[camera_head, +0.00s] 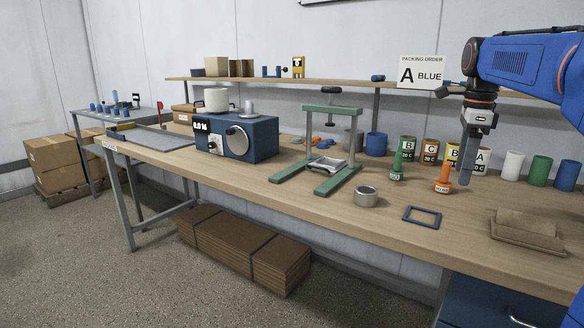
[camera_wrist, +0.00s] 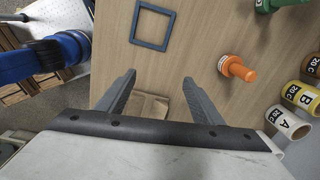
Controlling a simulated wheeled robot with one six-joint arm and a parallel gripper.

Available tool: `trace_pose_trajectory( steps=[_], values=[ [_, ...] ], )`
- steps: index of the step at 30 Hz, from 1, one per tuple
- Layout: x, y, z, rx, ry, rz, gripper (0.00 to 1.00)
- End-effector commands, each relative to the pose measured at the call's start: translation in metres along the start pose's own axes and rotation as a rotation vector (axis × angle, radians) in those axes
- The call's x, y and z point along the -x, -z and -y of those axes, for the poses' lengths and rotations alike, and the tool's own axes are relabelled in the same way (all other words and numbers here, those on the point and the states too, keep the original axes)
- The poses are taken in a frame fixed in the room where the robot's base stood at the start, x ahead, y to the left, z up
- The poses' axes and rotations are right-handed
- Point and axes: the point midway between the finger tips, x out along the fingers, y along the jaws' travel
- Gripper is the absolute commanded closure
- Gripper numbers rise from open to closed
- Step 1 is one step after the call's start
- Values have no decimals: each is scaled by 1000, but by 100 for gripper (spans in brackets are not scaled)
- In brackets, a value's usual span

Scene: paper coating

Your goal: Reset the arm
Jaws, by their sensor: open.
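My gripper (camera_head: 466,180) hangs from the blue arm at the right of the head view, fingers pointing down over the workbench (camera_head: 320,200). In the wrist view my gripper (camera_wrist: 160,85) shows two grey fingers spread well apart with nothing between them. An orange peg-like piece (camera_head: 443,180) stands close to the left of the gripper in the head view; it also shows in the wrist view (camera_wrist: 238,68). A flat blue square frame (camera_head: 422,217) lies on the bench in front; it also shows in the wrist view (camera_wrist: 134,25). The gap between gripper and bench is hard to judge.
A green peg-like piece (camera_head: 397,168), labelled cans (camera_head: 431,151) and coloured cups (camera_head: 540,170) stand along the back right. A green stand (camera_head: 327,145) and blue device (camera_head: 237,138) are further left. Bare bench lies around the blue frame.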

Motion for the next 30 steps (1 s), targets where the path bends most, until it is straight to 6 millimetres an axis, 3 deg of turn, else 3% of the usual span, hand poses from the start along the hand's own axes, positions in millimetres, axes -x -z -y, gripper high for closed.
trace_pose_trajectory(
  steps=[8,14,23,30],
  values=[
    [-15,-8,-48,276,52,6,39],
    [-42,-14,-106,615,116,0,39],
    [-99,-14,-190,1137,219,-43,39],
    [-154,-8,-252,1538,298,-107,39]
  ],
)
